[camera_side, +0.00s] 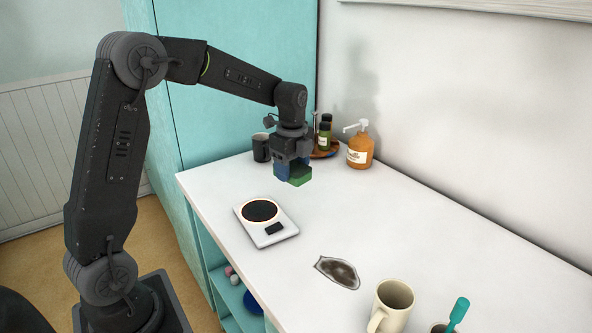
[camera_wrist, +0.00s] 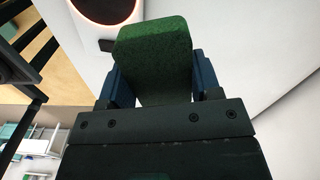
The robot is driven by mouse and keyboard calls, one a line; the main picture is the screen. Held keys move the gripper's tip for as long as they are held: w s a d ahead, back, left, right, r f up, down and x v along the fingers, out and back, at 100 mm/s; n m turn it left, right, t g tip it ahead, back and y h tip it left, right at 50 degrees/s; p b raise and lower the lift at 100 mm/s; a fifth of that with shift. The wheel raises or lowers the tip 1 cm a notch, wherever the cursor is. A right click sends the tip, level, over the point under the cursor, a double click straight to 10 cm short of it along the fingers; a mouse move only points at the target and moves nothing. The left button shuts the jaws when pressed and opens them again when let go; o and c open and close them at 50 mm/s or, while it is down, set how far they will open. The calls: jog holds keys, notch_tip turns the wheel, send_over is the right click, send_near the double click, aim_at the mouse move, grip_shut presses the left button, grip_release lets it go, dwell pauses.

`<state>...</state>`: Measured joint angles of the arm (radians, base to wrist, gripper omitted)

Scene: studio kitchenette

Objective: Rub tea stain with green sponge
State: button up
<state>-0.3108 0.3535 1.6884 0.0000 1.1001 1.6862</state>
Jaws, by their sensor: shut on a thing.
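The green sponge (camera_side: 299,174) is held between the jaws of my gripper (camera_side: 292,172), above the white counter near its back end. In the wrist view the sponge (camera_wrist: 155,50) sits between two blue fingers of my gripper (camera_wrist: 152,88). The tea stain (camera_side: 337,271) is a dark brown, irregular patch with a greyish edge on the counter. It lies in front of the kitchen scale, well apart from the sponge. The stain cannot be made out in the wrist view.
A kitchen scale (camera_side: 278,236) with a round black plate lies between sponge and stain. A beige mug (camera_side: 394,305) and a teal-handled item (camera_side: 458,311) stand near the stain. A dark mug (camera_side: 261,148), small bottles (camera_side: 324,135) and an orange pump bottle (camera_side: 360,150) stand behind. The counter's right side is clear.

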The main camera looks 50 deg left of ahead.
jog(key=o, duration=0.3)
jog(key=shift+c, duration=1.3)
jog(key=shift+d, duration=0.25)
jog(key=s+d+f+n, duration=0.1)
jog(key=s+d+n, duration=0.1)
jog(key=d+n, duration=1.1)
jog(key=s+d+f+n, duration=0.1)
jog(key=d+f+n, duration=0.1)
jog(key=d+n, duration=1.2)
jog(key=shift+s, duration=0.4)
